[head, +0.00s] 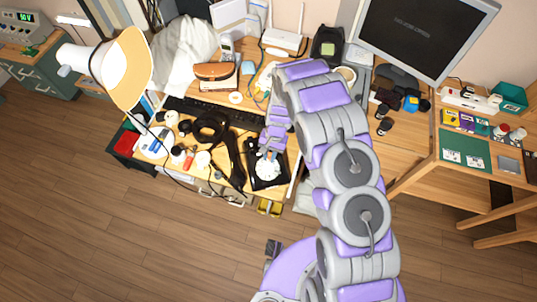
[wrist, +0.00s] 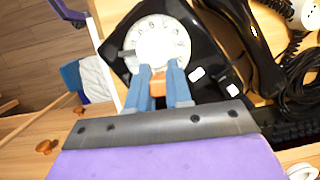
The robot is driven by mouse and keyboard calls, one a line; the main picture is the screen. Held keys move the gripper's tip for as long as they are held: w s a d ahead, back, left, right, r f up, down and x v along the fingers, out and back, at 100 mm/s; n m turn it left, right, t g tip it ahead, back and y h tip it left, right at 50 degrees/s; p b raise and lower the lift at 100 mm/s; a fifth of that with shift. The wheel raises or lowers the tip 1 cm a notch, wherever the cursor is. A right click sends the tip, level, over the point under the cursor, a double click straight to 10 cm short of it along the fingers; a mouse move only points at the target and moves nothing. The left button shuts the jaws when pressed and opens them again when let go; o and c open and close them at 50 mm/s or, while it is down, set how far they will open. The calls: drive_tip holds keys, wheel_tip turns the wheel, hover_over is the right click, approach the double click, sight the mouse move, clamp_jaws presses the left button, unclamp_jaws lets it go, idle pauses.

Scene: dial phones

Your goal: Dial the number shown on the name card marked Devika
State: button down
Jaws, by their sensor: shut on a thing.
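A black phone (wrist: 190,20) with a white rotary dial (wrist: 160,42) is in the wrist view. It also shows near the table's front edge in the head view (head: 256,183), partly under my arm. My gripper (wrist: 159,72) has its blue fingers shut on a small orange piece (wrist: 158,86). The fingertips are over the dial's lower edge; I cannot tell if they touch it. The black handset (wrist: 250,45) lies off the phone, beside it.
A keyboard (head: 215,111) lies behind the phone. Black coiled cord (head: 208,128), a lamp (head: 122,70) and small items crowd the left. A monitor (head: 425,32) stands back right. The wooden floor (head: 150,240) in front is clear.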

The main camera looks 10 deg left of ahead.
drive_tip(key=shift+d, duration=0.1)
drive_tip(key=shift+d+f, duration=0.15)
drive_tip(key=shift+d, duration=0.45)
drive_tip(key=shift+s+d+f, duration=0.2)
drive_tip(key=shift+d, duration=0.25)
drive_tip(key=shift+s+d, duration=0.1)
drive_tip(key=shift+s+d+f, duration=0.25)
drive_tip(key=shift+s+d, duration=0.1)
drive_tip(key=shift+s, duration=0.05)
idle(0.5)
